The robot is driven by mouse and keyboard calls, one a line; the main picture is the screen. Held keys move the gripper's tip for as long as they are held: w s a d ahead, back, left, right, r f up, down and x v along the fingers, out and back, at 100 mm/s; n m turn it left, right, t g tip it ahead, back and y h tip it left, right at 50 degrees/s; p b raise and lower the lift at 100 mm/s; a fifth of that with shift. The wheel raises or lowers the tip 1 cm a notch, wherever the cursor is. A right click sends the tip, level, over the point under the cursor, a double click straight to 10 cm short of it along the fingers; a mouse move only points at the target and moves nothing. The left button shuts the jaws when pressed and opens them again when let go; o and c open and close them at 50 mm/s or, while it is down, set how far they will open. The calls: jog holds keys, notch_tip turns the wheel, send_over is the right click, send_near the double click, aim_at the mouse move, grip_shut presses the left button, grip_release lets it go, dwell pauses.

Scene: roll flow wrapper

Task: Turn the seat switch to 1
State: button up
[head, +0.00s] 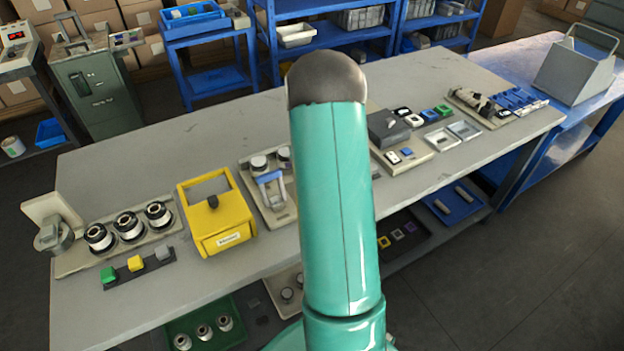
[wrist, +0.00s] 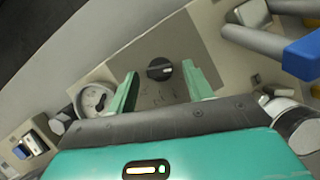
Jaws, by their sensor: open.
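In the wrist view a black rotary switch (wrist: 159,69) with a light pointer mark sits on a grey-brown plate (wrist: 150,48) of a panel. The pointer mark is at the knob's right side. Faint markings lie below the knob, too small to read. My gripper (wrist: 161,72) is open, with one green finger to the left of the knob and one to the right. A gap shows on both sides, so the fingers appear apart from it. In the head view my arm covers the middle of the bench, and neither the switch nor my gripper can be made out.
A round gauge (wrist: 95,99) lies left of the fingers and a blue handle (wrist: 302,57) at the right. In the head view the grey bench (head: 150,155) holds a yellow box (head: 215,240), black-and-white rollers (head: 128,226) and several small parts. Blue shelves (head: 330,38) stand behind.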

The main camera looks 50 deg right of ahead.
jog(key=shift+r, duration=0.1)
jog(key=v, duration=1.3)
jog(key=shift+r, duration=0.3)
jog(key=shift+d, duration=0.15)
